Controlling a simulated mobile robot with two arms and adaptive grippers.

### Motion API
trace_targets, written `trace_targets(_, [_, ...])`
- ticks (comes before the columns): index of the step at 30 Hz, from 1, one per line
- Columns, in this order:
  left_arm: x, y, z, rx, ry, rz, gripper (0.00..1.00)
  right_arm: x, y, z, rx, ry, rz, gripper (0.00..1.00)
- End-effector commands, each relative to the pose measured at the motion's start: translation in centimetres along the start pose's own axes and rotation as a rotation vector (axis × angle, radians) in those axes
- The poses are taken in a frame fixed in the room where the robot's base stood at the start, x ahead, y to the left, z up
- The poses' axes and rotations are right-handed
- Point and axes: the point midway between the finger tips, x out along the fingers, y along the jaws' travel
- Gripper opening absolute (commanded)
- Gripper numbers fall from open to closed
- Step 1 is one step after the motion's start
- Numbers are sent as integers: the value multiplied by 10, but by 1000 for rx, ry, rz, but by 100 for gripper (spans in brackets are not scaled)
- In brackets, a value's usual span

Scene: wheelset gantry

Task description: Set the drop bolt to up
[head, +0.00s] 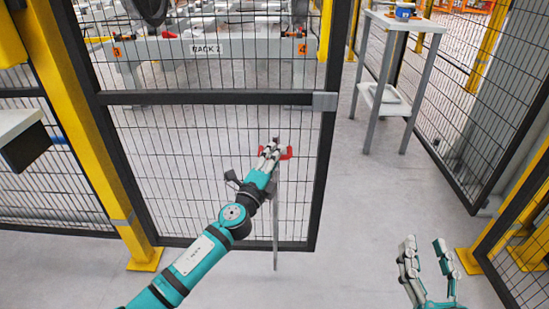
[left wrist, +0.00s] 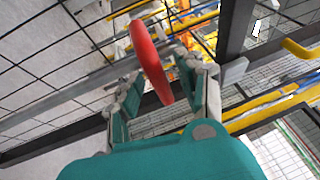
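The drop bolt is a thin grey upright rod (head: 275,225) on the mesh gate (head: 318,190). Its lower end reaches below the gate's bottom rail towards the floor. Its red handle (head: 287,153) sticks out beside my left gripper (head: 271,150), whose fingers partly hide it. In the left wrist view the red handle (left wrist: 150,60) lies between the two fingers of my left gripper (left wrist: 160,75). The fingers stand apart with gaps visible, so no firm grip shows. My right gripper (head: 424,243) is open and empty at the lower right, away from the gate.
The gate hangs beside a yellow post (head: 90,130). A grey side table (head: 405,22) with a blue item stands behind at the right. Mesh fence panels (head: 480,90) line the right. Grey floor is clear between gate and right fence. A rack (head: 205,48) stands behind the gate.

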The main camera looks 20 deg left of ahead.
Motion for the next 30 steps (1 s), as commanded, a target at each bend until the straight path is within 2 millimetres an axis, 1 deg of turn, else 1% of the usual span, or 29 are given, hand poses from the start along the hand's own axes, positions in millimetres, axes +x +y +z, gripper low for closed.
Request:
trace_targets(8, [2, 0, 0, -1, 1, 0, 38, 0, 0, -1, 1, 5, 0, 40])
trace_targets(11, [2, 0, 0, -1, 1, 0, 28, 0, 0, -1, 0, 5, 0, 40])
trace_targets(17, [2, 0, 0, -1, 1, 0, 2, 0, 0, -1, 0, 5, 0, 40])
trace_targets(18, [2, 0, 0, 0, 1, 0, 0, 0, 0, -1, 0, 5, 0, 40])
trace_targets(30, [2, 1, 0, 1, 0, 1, 0, 0, 0, -1, 0, 5, 0, 40])
